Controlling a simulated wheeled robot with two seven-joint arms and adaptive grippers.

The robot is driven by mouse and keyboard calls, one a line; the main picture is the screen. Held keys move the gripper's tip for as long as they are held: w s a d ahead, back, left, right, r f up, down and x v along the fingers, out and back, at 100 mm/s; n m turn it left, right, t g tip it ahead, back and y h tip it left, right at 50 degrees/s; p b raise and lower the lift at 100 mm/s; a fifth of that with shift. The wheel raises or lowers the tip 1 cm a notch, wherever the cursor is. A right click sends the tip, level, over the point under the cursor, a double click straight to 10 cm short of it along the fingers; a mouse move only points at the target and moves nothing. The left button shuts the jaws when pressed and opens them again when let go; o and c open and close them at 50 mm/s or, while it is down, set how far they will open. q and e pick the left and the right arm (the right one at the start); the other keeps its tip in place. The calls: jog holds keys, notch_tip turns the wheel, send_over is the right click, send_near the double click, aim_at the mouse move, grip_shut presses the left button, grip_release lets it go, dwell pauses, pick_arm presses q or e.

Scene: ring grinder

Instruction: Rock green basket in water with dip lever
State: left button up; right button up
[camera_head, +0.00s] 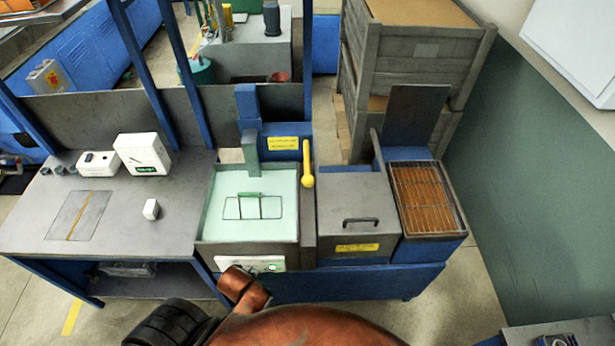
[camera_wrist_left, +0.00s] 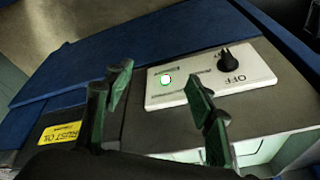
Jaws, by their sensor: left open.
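The wash tank (camera_head: 209,242) holds pale green liquid. The basket (camera_head: 252,218) shows in it as a thin dark wire outline with a green handle (camera_head: 249,194). A grey-green post (camera_head: 250,155) hangs over the tank's back edge. The yellow dip lever (camera_head: 307,165) stands at the tank's right side with its rounded end down. My left gripper (camera_wrist_left: 160,80) is open and empty in the left wrist view, its fingers in front of the white switch panel (camera_wrist_left: 210,77). I cannot tell whether they touch it. The head view does not show its fingers. My right gripper is in neither view.
The panel has a black knob (camera_wrist_left: 231,61), an OFF mark and a lit green lamp (camera_wrist_left: 165,80). A lidded box (camera_head: 355,205) and a grated tray (camera_head: 430,232) stand right of the tank. White boxes (camera_head: 142,155) sit on the left bench. A yellow label (camera_wrist_left: 61,132) is beside my gripper.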

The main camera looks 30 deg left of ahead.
aim_at(309, 186)
pick_arm(q)
jog(key=w+a+r+m+t+y+p, duration=0.1)
jog(key=w+a+r+m+t+y, duration=0.1)
jog(key=w+a+r+m+y, duration=0.25)
jog(key=w+a+r+m+t+y, duration=0.2)
jog(key=w+r+m+y, duration=0.1)
jog(key=w+r+m, duration=0.4)
jog(key=w+d+r+m+t, duration=0.2)
jog(key=w+d+r+m, duration=0.1)
jog(key=w+m, duration=0.2)
jog(key=w+d+r+m+t+y, duration=0.1)
jog(key=w+d+r+m+t, duration=0.1)
jog(key=m, duration=0.6)
jog(key=w+d+r+m+t+y, duration=0.1)
jog(key=w+d+r+m+t, duration=0.2)
jog(key=w+d+m, duration=0.3)
jog(key=shift+w+r+m, duration=0.25)
jog(key=shift+w+r, duration=0.15)
jog(key=shift+w, duration=0.4)
jog(key=shift+w+r+m, duration=0.2)
jog(key=shift+w+r, duration=0.2)
jog(key=shift+w, duration=0.35)
jog(key=shift+w+a+r, duration=0.1)
jog(key=shift+w+a, duration=0.05)
jog(key=shift+w, duration=0.2)
jog(key=p+x, duration=0.1)
jog(key=x, duration=0.5)
jog(key=shift+w+a, duration=0.3)
jog(key=shift+a, duration=0.05)
